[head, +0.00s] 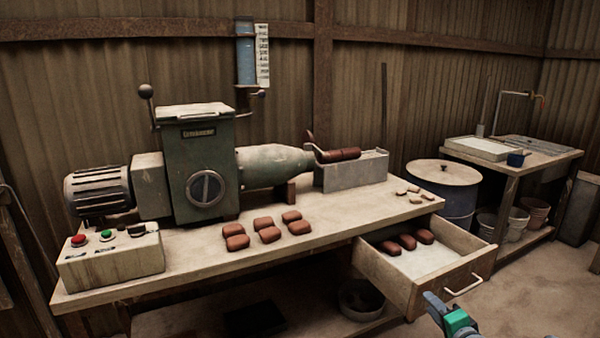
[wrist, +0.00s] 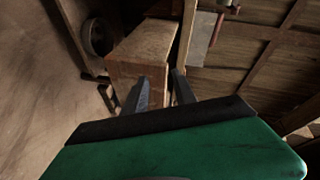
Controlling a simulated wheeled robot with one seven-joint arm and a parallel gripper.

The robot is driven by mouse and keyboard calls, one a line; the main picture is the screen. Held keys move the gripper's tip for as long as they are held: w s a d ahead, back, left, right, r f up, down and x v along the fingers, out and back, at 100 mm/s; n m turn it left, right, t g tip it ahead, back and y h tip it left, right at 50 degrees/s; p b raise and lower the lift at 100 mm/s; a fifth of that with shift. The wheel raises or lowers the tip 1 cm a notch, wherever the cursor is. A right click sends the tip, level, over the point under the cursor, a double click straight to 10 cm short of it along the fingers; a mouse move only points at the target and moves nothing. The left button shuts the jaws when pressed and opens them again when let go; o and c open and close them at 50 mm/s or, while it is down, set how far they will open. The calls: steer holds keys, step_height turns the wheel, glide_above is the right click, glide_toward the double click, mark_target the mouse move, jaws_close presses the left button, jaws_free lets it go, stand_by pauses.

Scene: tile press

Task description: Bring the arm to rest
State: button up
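My gripper (head: 432,303) is at the bottom right of the head view, in front of the open drawer (head: 418,299) and just left of its handle. In the wrist view my gripper (wrist: 162,88) shows two dark fingers held apart with nothing between them. The drawer holds several red-brown clay pieces (head: 407,242) on a white base. The rest of my arm is mostly out of the head view.
The workbench (head: 340,225) carries a green press (head: 200,160), a control box (head: 110,262) and several clay blocks (head: 268,234). A lidded drum (head: 443,173) and a side table (head: 545,160) stand at the right. Bare floor (head: 550,290) lies at lower right.

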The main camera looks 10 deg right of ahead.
steer(key=s+a+r+n+g+y+p, duration=0.25)
steer(key=a+r+n+g+p, duration=0.5)
steer(key=a+r+p, duration=0.8)
steer(key=s+a+r+n+g+h+p, duration=0.1)
steer(key=s+a+r+n+g+p, duration=0.1)
steer(key=s, duration=0.7)
steer(key=s+a+r+n+g+h+p, duration=0.1)
steer(key=s+a+r+n+g+p, duration=0.2)
steer(key=s+a+r+n+p, duration=0.2)
steer(key=s+a+r+p, duration=0.2)
steer(key=s+a+r, duration=0.1)
steer(key=s+r, duration=0.1)
steer(key=shift+a+r+h, duration=0.2)
steer(key=shift+r+h, duration=0.15)
steer(key=shift+r, duration=0.55)
